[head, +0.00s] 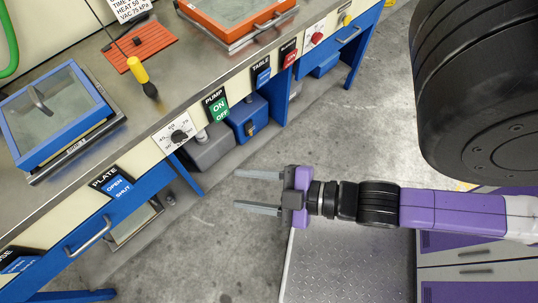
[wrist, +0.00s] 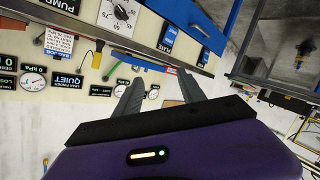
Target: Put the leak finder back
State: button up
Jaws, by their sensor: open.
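A yellow tool with a black end (head: 141,76), which looks like the leak finder, lies on the steel bench top beside an orange-red mat (head: 141,46). A thin dark line runs from it toward the upper left. A small yellow and black thing (wrist: 97,57) in the wrist view may be the same tool. My gripper (head: 238,191) is open and empty, in front of the bench over the floor, well apart from the tool. In the wrist view its two fingers (wrist: 156,80) are spread with nothing between them. A LEAK FINDER readout (wrist: 66,80) reads QUIET.
The bench (head: 60,205) carries a blue-framed glass plate (head: 60,112) and an orange-framed one (head: 240,12). Its front has a dial (head: 178,136), PUMP buttons (head: 218,107) and handles. A blue pump unit (head: 247,118) stands below. Grey floor (head: 330,120) is clear between.

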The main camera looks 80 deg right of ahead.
jog(key=s+r+m, duration=0.1)
jog(key=m, duration=0.1)
jog(key=s+r+m, duration=0.1)
jog(key=s+m, duration=0.1)
jog(key=s+r+m, duration=0.1)
jog(key=m, duration=0.1)
jog(key=shift+s+a, duration=0.2)
jog(key=shift+a, duration=0.1)
